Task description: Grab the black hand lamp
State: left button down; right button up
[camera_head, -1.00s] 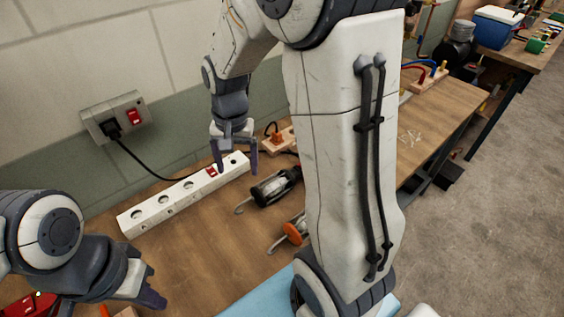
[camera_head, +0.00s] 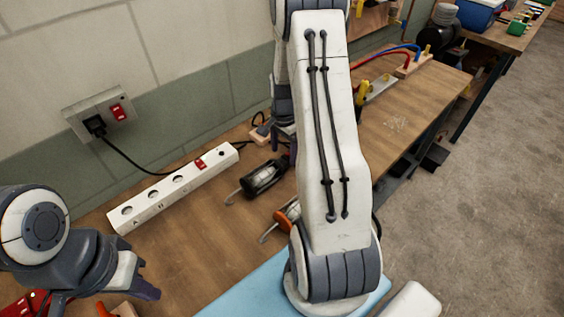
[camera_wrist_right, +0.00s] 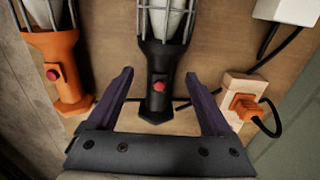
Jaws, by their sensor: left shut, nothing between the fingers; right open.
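The black hand lamp (camera_head: 264,178) lies on the wooden bench beside the white power strip. In the right wrist view its black handle with a red button (camera_wrist_right: 160,88) points toward my right gripper (camera_wrist_right: 160,74). That gripper is open and empty, one finger on each side of the handle in the picture; I cannot tell the height gap. In the head view, my right arm hides most of this gripper. My left gripper (camera_head: 148,290) is shut and empty at the lower left, well away from the lamp.
An orange hand lamp (camera_head: 287,213) lies close by and shows left of the black one in the wrist view (camera_wrist_right: 62,75). The power strip (camera_head: 172,188) runs along the wall. A wooden block with an orange plug (camera_wrist_right: 236,100) and black cable is near the right finger.

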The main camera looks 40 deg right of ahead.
aim_at(284, 157)
jog(key=shift+d+f+p, duration=0.1)
jog(key=shift+f+p, duration=0.25)
jog(key=shift+f, duration=1.5)
grip_shut()
jog(key=shift+w+r, duration=0.1)
